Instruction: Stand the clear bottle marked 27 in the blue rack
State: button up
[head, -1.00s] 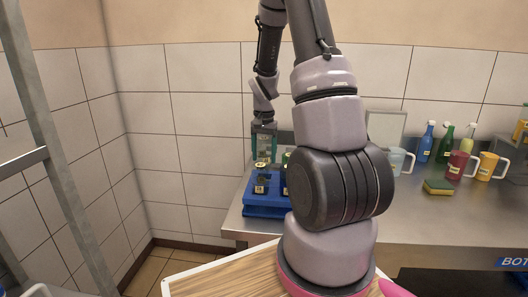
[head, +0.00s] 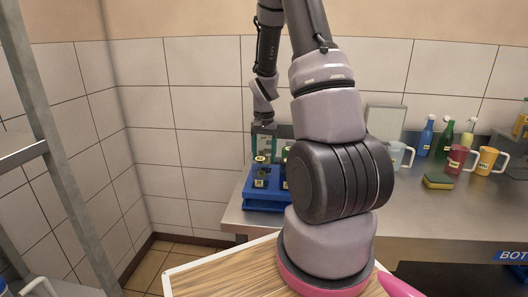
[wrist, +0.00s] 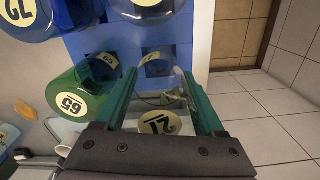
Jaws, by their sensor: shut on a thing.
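My gripper (head: 263,145) is shut on a clear bottle (wrist: 160,98), with one green finger on each side of it in the wrist view. The bottle's round yellow top label (wrist: 160,122) carries a number that is hard to read at this angle. The bottle points down toward the blue rack (head: 266,200), at the rack's edge compartment (wrist: 157,62). I cannot tell whether its base is inside the compartment or just above it. In the head view the bottle looks upright over the rack's left part.
On the counter to the right are several coloured bottles, mugs and a sponge (head: 438,181). A wooden board (head: 225,275) is in front.

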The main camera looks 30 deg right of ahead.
aim_at(264, 138)
jog(key=shift+f, duration=0.25)
jog(key=shift+f, duration=0.7)
jog(key=shift+f, duration=0.6)
dwell(0.6)
jog(key=o, duration=1.5)
jog(key=shift+r, duration=4.55)
